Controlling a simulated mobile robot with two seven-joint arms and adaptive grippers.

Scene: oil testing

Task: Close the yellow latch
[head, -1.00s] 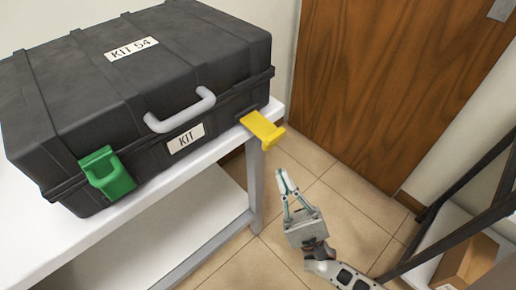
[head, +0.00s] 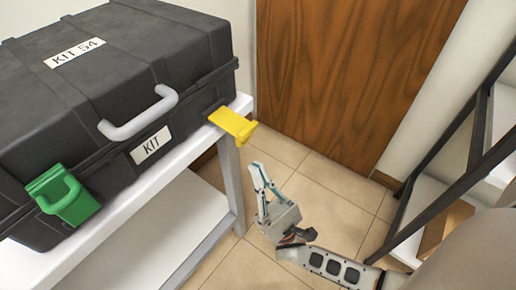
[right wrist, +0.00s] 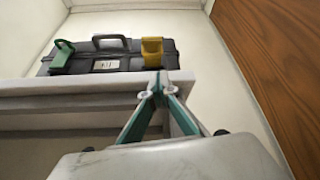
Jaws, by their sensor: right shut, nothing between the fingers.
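The yellow latch (head: 233,124) is on the front right of the black case (head: 130,75). It sticks out from the case front like a flap, over the shelf edge. In the right wrist view the yellow latch (right wrist: 152,52) shows above and just left of the fingertips. My right gripper (head: 257,170) is shut and empty, in front of and below the latch, apart from it. It also shows in the right wrist view (right wrist: 157,88). My left gripper is not in view.
The green latch (head: 63,194) lies against the case front at left, and a grey handle (head: 138,113) sits between the latches. The case stands on a white shelf (head: 150,190). A wooden door (head: 355,70) is behind; a dark-framed rack (head: 445,140) stands at right.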

